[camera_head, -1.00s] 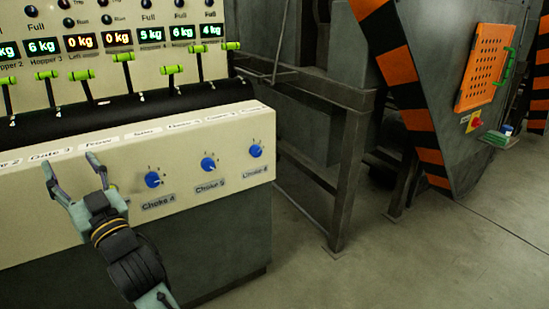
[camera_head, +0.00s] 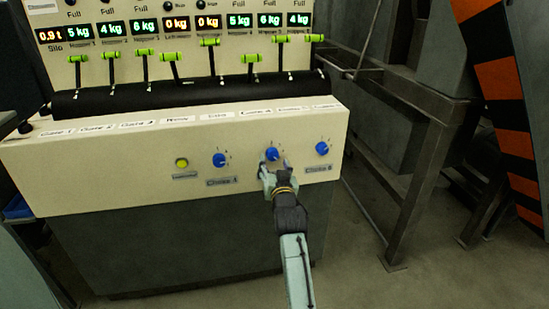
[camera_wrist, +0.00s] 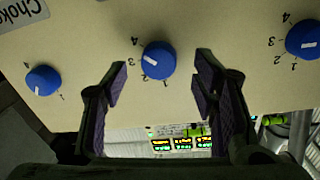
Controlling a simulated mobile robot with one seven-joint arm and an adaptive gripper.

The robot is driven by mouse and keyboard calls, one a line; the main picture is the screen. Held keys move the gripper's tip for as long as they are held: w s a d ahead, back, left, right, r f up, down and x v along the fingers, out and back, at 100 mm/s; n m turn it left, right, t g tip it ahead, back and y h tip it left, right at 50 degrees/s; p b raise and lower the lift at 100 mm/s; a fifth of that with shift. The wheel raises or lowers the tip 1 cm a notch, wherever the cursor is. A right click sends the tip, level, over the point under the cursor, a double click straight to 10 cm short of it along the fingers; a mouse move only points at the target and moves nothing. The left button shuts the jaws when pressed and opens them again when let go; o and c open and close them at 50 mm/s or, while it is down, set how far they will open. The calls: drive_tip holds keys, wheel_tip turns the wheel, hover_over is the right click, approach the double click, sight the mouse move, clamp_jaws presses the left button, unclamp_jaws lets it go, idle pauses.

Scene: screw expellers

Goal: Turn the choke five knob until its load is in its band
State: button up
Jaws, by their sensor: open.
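The choke 5 knob (camera_head: 272,154) is the blue middle one of three on the cream panel front. Its label is hidden behind my gripper (camera_head: 274,168), which is open just in front of the knob. In the wrist view the knob (camera_wrist: 158,60) appears between and just beyond the spread fingertips (camera_wrist: 161,82), with visible gaps on both sides.
Blue knobs for choke 4 (camera_head: 219,160) and choke 6 (camera_head: 322,149) flank it. A yellow button (camera_head: 181,163) is farther left. A steel frame (camera_head: 405,180) stands to the right.

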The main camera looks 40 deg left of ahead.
sight(273, 157)
drive_tip(key=shift+x, duration=1.6)
drive_tip(key=c, duration=1.2)
drive_tip(key=shift+o, duration=0.2)
